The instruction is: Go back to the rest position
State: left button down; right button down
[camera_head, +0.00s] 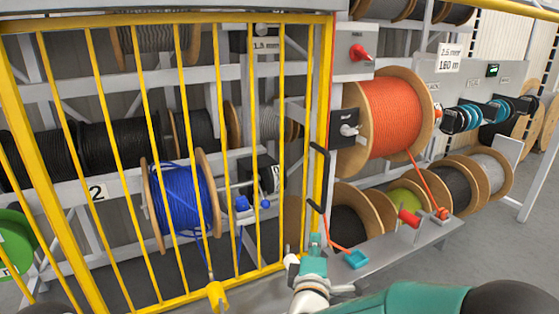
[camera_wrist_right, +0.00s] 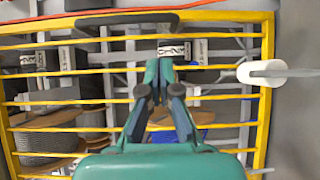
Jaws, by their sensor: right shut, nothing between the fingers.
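My right gripper (camera_head: 314,244) is low in the middle of the head view, in front of the right post of the yellow barred gate (camera_head: 328,110). Its arm comes in from the lower right. In the right wrist view the teal fingers of the right gripper (camera_wrist_right: 160,72) meet at the tips, with nothing held. Behind them are the yellow bars and the black gate handle (camera_wrist_right: 123,18). In the head view the handle (camera_head: 318,165) is above the gripper and apart from it. My left gripper is not in view.
A blue cable reel (camera_head: 182,200) is behind the bars. A white rounded part (camera_wrist_right: 275,72) is beside the gate. Grey floor (camera_head: 510,265) shows at the right.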

jog(key=s+d+f+g, duration=0.2)
jog(key=d+f, duration=0.2)
jog(key=f, duration=0.4)
jog(key=s+d+f+m+g, duration=0.15)
jog(key=d+f, duration=0.25)
jog(key=f, duration=0.4)
jog(key=s+d+f+g, duration=0.15)
jog(key=d+f, duration=0.25)
jog(key=f, duration=0.4)
jog(key=s+a+f+m+g+y, duration=0.3)
jog(key=s+f+m+g, duration=0.1)
jog(key=s+f, duration=0.35)
jog(key=s+a+f+m+g+y, duration=0.2)
jog(key=s+f+m+g, duration=0.2)
jog(key=s+f, duration=0.35)
jog(key=s+a+m+g+y, duration=0.2)
jog(key=s+a+m+g, duration=0.1)
jog(key=s+m, duration=0.5)
jog(key=shift+s+a+f+g, duration=0.15)
jog(key=shift+s+a+g, duration=0.25)
jog(key=shift+s+a, duration=0.6)
